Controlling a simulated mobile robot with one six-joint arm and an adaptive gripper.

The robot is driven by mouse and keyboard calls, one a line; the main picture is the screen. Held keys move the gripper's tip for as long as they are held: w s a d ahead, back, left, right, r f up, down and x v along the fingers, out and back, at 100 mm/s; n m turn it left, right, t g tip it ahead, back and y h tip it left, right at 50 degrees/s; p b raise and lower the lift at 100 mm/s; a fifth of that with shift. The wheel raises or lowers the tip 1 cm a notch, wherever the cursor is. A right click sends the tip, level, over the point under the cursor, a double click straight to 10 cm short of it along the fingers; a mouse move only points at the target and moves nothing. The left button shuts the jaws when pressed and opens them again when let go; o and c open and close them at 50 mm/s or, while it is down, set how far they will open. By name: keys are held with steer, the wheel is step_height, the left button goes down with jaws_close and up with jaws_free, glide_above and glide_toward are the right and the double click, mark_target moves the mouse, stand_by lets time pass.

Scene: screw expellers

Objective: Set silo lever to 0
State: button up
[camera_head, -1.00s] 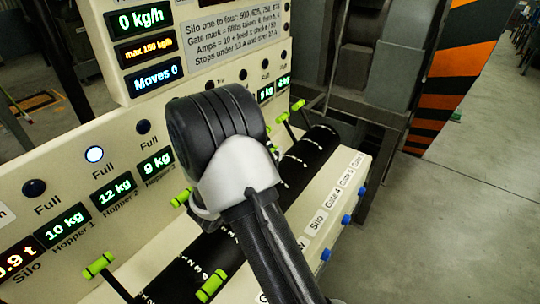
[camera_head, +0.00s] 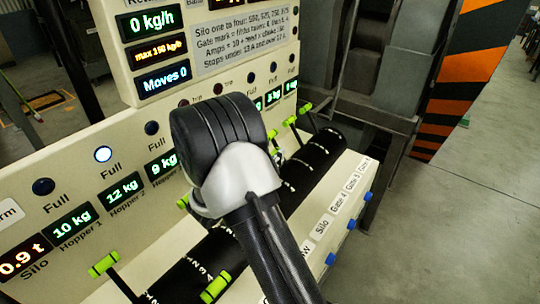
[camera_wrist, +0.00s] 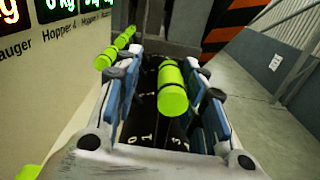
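In the wrist view my gripper (camera_wrist: 165,95) is open, its two blue-padded fingers standing apart. A lever with a lime-green handle (camera_wrist: 172,88) stands between them, with gaps showing on both sides. White scale marks, among them 0 and 1, show on the black drum (camera_wrist: 145,128) below it. I cannot tell for sure whether this is the silo lever. In the head view my arm hides the gripper and this lever. A Silo label (camera_head: 322,228) is on the front ledge, and a Silo display (camera_head: 22,258) reads 0.9 t.
Other green-handled levers stand along the drum, at front left (camera_head: 103,264), front (camera_head: 215,287) and far end (camera_head: 305,108). In the wrist view more green handles (camera_wrist: 122,42) lie beyond the left finger. Blue knobs (camera_head: 330,258) line the ledge. Open floor (camera_head: 470,200) lies right.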

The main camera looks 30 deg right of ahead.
steer(key=shift+s+f, duration=0.15)
steer(key=shift+f, duration=0.15)
steer(key=v, duration=1.2)
steer(key=shift+r, duration=0.25)
steer(key=shift+c, duration=0.4)
